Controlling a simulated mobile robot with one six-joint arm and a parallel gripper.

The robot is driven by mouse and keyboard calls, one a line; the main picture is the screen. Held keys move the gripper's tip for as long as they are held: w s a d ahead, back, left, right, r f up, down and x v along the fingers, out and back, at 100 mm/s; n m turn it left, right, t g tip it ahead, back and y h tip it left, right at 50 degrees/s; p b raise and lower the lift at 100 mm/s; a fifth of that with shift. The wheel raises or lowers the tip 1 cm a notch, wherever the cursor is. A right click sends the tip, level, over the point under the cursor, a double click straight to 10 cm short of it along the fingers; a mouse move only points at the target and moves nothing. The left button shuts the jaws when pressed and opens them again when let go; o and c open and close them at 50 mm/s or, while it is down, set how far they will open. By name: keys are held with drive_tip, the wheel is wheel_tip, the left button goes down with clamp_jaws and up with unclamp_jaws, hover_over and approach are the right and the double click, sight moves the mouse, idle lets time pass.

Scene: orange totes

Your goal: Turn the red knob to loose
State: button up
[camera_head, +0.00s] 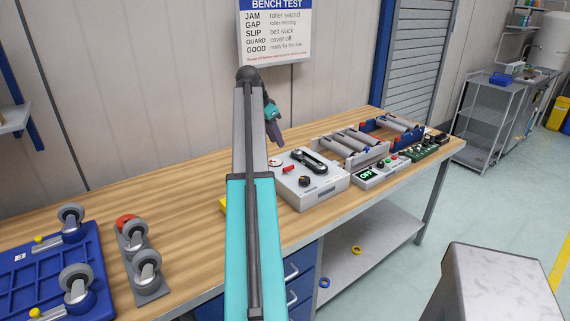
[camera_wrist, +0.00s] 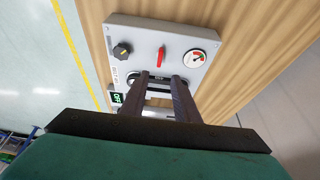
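The red knob (camera_head: 285,169) sits on the sloped top of a white test box (camera_head: 322,193) on the bench. In the wrist view the red knob (camera_wrist: 160,57) lies between a black knob (camera_wrist: 122,50) and a round gauge (camera_wrist: 197,58), its pointer nearly upright. Any marks around it are too small to read. My gripper (camera_head: 275,138) hangs above and behind the box, pointing down. The red knob appears just beyond the fingertips, not visibly touched.
A black oblong part (camera_head: 308,160) lies on the box top. A roller unit (camera_head: 355,142) and a box with a green display (camera_head: 378,174) stand to the right. Casters (camera_head: 143,270) and a blue board (camera_head: 60,270) lie on the left. A sign (camera_head: 275,35) hangs behind.

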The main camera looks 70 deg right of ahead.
sight(287, 167)
drive_tip(key=shift+f, duration=0.1)
drive_tip(key=shift+p+x, duration=1.5)
drive_tip(key=shift+x, duration=5.35)
